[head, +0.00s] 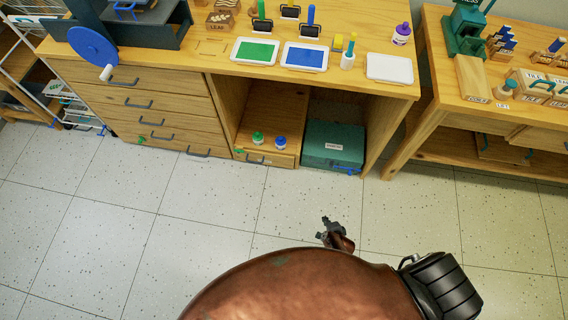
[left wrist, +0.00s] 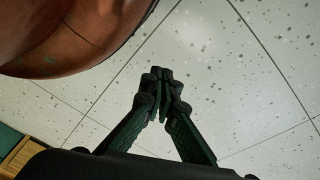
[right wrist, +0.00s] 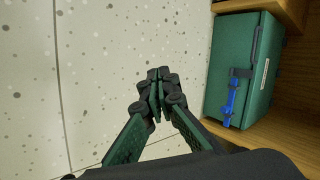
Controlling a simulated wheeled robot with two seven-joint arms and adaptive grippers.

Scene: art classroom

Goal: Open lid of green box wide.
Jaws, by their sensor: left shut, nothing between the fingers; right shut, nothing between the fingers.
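The green box (head: 333,145) sits in the open lower bay of the wooden workbench, with its lid shut. It has a pale label and a blue handle (head: 346,170) at its front lower edge. In the right wrist view the box (right wrist: 238,60) is at the right, with its blue handle (right wrist: 230,99) facing the gripper side. My right gripper (head: 327,222) is shut and empty above the floor in front of the box, apart from it; it also shows in the right wrist view (right wrist: 155,85). My left gripper (left wrist: 161,85) is shut and empty over the floor.
A low wooden drawer (head: 268,157) with green and blue bottles stands left of the box. The bench side panel (head: 390,128) is close on its right. Drawers with grey handles (head: 140,104) fill the left bench. The tiled floor (head: 215,205) in front is clear.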

